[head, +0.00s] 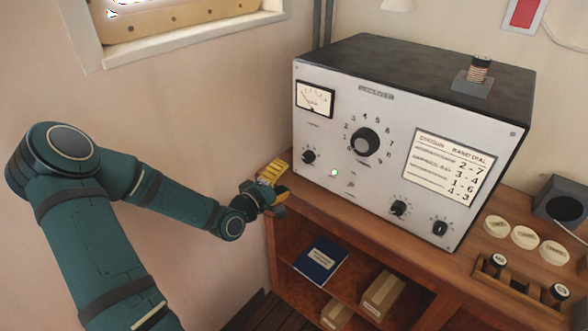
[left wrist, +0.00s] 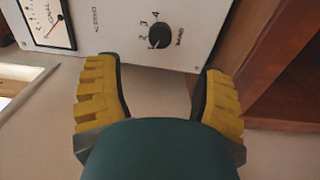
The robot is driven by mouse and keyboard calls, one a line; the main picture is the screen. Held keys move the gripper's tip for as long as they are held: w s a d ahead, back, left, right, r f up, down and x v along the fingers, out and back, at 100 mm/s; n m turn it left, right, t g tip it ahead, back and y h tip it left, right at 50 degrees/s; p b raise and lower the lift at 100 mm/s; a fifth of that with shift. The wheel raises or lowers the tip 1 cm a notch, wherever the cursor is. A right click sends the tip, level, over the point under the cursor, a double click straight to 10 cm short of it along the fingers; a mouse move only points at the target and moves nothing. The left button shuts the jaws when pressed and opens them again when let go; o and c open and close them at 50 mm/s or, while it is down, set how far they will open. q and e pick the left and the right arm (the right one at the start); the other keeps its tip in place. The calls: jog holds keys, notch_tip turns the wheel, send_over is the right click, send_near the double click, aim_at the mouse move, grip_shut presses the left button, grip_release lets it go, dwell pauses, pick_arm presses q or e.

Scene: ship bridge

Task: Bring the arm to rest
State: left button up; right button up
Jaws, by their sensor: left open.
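My left arm (head: 130,190) comes in from the left of the head view, a teal arm with dark bands. Its left gripper (head: 270,180) has yellow fingers and is near the left front edge of the wooden cabinet, just left of the radio set (head: 325,220). In the left wrist view the two yellow fingers (left wrist: 158,88) stand apart with nothing between them. The radio's lower left corner and a small knob (left wrist: 159,36) show beyond the fingertips. I cannot tell from these views whether the gripper touches the cabinet. My right gripper is not in view.
The cabinet (head: 440,275) carries the radio, several round pale discs (head: 525,237), a rack of coils (head: 520,285) and a dark speaker box (head: 562,202). A blue book (head: 320,259) and boxes lie on its shelves. The wall (head: 215,120) is behind my arm.

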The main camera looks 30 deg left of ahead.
pick_arm(q)
jog(key=shift+s, duration=0.8)
jog(key=s+d+f+m+g+h, duration=0.25)
jog(key=d+f+m+g, duration=0.55)
jog(key=d+f, duration=0.95)
jog(key=s+d+f+m+g, duration=0.6)
jog(key=s+d+m+g, duration=0.1)
jog(key=s+d, duration=0.3)
jog(key=shift+s+d+g, duration=0.3)
jog(key=shift+s+g, duration=0.2)
jog(key=shift+s, duration=0.25)
jog(key=shift+f, duration=0.1)
